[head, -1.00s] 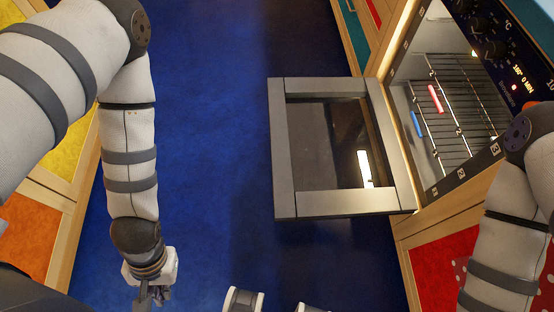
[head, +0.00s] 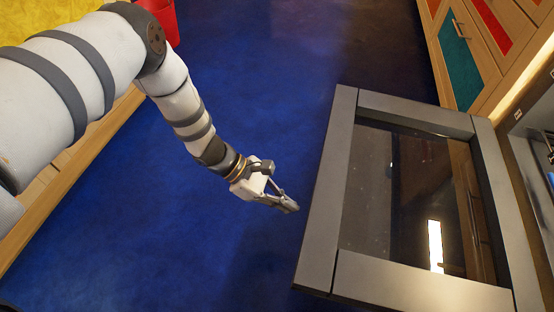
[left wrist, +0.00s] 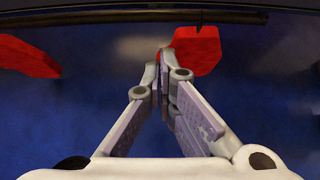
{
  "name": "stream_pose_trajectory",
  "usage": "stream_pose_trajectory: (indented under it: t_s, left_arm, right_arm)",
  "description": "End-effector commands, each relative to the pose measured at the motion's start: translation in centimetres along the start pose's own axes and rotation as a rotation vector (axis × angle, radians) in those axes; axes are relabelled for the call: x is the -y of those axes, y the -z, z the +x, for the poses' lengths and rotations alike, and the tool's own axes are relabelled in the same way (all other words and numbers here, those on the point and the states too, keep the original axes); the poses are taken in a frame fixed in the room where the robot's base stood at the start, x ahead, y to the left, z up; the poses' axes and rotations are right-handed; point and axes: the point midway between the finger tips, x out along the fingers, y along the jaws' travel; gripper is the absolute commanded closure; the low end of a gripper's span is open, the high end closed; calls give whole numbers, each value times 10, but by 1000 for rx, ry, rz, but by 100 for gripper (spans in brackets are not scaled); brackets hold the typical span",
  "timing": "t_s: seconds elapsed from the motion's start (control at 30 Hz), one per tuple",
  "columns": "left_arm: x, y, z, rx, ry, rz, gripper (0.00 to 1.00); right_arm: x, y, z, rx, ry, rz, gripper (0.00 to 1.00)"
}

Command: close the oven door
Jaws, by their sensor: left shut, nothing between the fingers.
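The oven door (head: 322,215) is open and lies folded down flat, a grey frame around a dark glass pane, at the right of the head view. The oven (head: 535,150) shows only as a strip at the right edge. My left gripper (head: 293,207) is shut and empty, just left of the door's outer edge, with a small gap seeming to lie between them. In the left wrist view its fingertips (left wrist: 164,68) are together, with a dark horizontal bar ahead of them that may be the door's edge. My right gripper is out of view.
The blue floor (head: 240,80) is clear left of the door. Wooden cabinets with teal and red fronts (head: 458,55) stand at the top right. A red container (head: 163,18) stands at the top left, by a yellow and wooden cabinet.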

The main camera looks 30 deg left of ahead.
Motion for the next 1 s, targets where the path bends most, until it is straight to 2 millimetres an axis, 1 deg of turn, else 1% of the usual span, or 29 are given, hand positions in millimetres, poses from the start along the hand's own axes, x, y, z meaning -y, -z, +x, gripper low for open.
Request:
stream_pose_trajectory:
  t_s: [0.03, 0.17, 0.2, 0.3, 0.4, 0.5, 0.87, 0.97, 1.0]
  left_arm:
    - [2, 4, 14, -1, 6, 0, 100]
    - [2, 4, 42, -2, 5, 0, 100]
    - [0, -6, 34, -1, 1, 3, 100]
    - [0, -20, 22, -1, 0, 4, 100]
    - [1, -27, 15, -2, 2, 3, 100]
    - [1, -30, 12, -2, 1, 2, 100]
    - [1, -32, 11, -4, 2, 2, 100]
    - [1, -38, 6, -15, 1, 4, 100]
    - [1, -44, 2, -23, 1, 5, 100]
  right_arm:
    - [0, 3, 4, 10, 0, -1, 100]
    - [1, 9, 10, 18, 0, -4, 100]
    - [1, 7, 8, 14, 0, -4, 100]
    - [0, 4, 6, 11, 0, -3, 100]
    - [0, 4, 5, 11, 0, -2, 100]
    - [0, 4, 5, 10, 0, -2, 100]
    - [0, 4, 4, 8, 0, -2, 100]
    - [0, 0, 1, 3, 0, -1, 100]
    - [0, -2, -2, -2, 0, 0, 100]
